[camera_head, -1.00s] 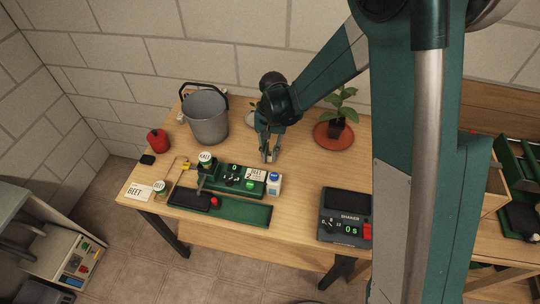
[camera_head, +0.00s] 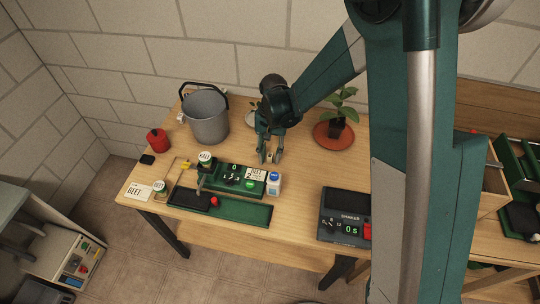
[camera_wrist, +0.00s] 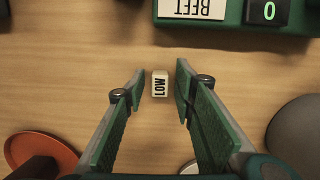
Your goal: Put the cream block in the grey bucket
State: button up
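The cream block (camera_wrist: 160,84), a small block marked "LOW", lies on the wooden table in the wrist view. It sits between and just beyond the fingertips of my gripper (camera_wrist: 160,82), with a gap on each side. My gripper (camera_head: 270,158) is open and points down at the table in the head view; I cannot make out the block there. The grey bucket (camera_head: 206,117), with a dark raised handle, stands upright at the back left of the table, left of my gripper. A grey rounded shape at the wrist view's right edge appears to be the bucket (camera_wrist: 298,140).
A green rack (camera_head: 232,178) with a "BEET" card and a white, blue-capped bottle (camera_head: 273,183) stands in front of my gripper. A potted plant on a red saucer (camera_head: 320,138) is to the right. A red container (camera_head: 158,140) is far left.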

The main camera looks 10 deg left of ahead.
jog(key=shift+r, duration=0.15)
notch_tip(320, 180, up, 12)
jog(key=w+p, duration=0.1)
jog(key=shift+w, duration=0.4)
dwell(0.7)
